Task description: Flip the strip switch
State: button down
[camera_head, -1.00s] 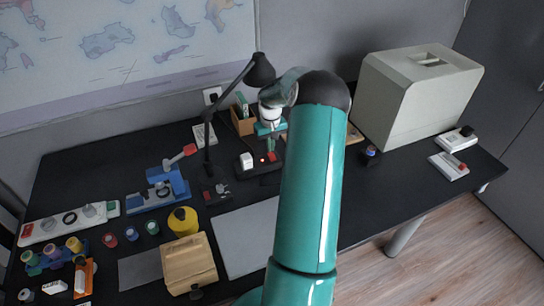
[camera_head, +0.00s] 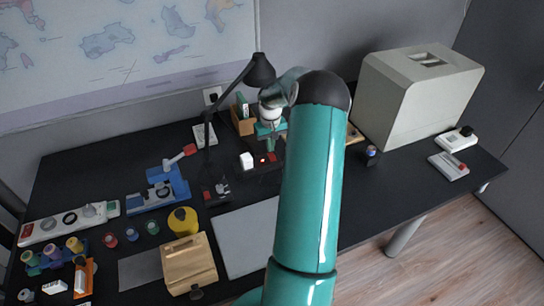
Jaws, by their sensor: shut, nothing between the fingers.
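A dark power strip (camera_head: 256,169) lies on the desk near the wall, below the lamp. A white plug (camera_head: 246,160) stands at its left end, and a small red light or switch (camera_head: 262,160) shows beside it. My gripper (camera_head: 271,150) points down over the strip's right part, close to the red spot. It is shut and holds nothing. I cannot tell whether its tips touch the switch, and my teal arm hides what lies to the right of the strip.
A black desk lamp (camera_head: 261,72) stands close behind and left of my gripper. A wooden holder (camera_head: 243,124) is behind it. A large grey box (camera_head: 414,95) stands at the right. A grey mat (camera_head: 240,238) lies bare in front.

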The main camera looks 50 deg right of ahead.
aim_at(270, 154)
jog(key=shift+f, duration=0.95)
dwell(1.0)
jog(key=shift+r, duration=3.55)
